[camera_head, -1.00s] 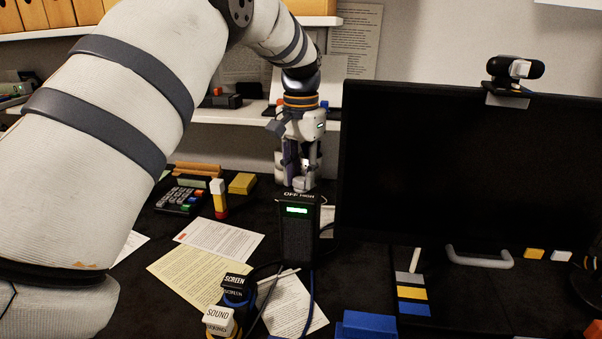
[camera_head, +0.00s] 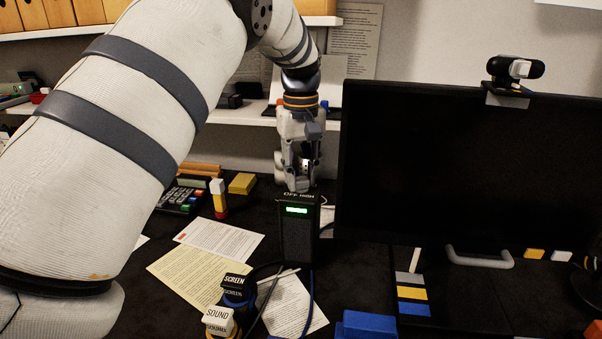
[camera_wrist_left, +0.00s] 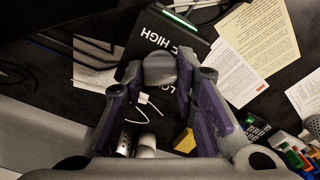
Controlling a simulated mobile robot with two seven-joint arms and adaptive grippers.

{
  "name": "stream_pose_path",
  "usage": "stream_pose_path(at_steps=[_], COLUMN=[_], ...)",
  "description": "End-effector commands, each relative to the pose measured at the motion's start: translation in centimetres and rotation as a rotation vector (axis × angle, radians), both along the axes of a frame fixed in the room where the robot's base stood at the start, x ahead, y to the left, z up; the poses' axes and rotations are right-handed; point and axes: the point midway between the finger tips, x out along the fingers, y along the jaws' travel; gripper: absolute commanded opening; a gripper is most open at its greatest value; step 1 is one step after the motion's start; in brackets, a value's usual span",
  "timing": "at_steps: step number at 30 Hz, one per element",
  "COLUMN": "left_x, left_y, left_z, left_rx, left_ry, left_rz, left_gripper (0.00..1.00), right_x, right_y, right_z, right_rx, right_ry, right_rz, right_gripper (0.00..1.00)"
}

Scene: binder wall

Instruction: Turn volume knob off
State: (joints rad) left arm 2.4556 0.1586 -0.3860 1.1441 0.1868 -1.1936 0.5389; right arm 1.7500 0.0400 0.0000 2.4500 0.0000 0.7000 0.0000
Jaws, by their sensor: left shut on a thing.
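The black speaker box (camera_head: 298,228) stands upright on the desk, left of the monitor, with a lit green display on its front. White lettering on its top edge reads OFF and HIGH. The grey volume knob (camera_wrist_left: 160,68) sits on its top and shows between the fingertips in the left wrist view. My left gripper (camera_head: 300,178) points down over the box and is shut on the knob. In the left wrist view its purple-padded fingers (camera_wrist_left: 161,84) stand on either side of the knob. The knob's pointer cannot be made out. My right gripper is not in view.
The dark monitor (camera_head: 470,170) stands close on the right. Plugs labelled SCREEN (camera_head: 236,289) and SOUND (camera_head: 219,320), with cables, lie in front. Papers (camera_head: 219,239), a calculator (camera_head: 180,199) and a yellow block (camera_head: 242,183) lie left of the box.

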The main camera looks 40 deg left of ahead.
Motion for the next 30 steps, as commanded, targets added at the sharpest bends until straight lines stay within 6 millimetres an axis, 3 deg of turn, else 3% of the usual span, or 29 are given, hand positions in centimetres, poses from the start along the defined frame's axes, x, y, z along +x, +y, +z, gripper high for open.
stream_pose_path(at_steps=[13,30], left_x=[-0.02,-0.02], left_y=[-0.02,-0.03], left_z=[-0.07,-0.06], left_rx=[0.000,-0.001], left_ry=[0.002,0.002], left_rz=[0.259,0.319], left_gripper=[0.00,0.00], right_x=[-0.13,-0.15], right_y=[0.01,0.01], right_z=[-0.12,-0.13], right_rx=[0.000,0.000], right_ry=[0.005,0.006], right_rz=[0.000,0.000], right_gripper=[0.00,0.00])
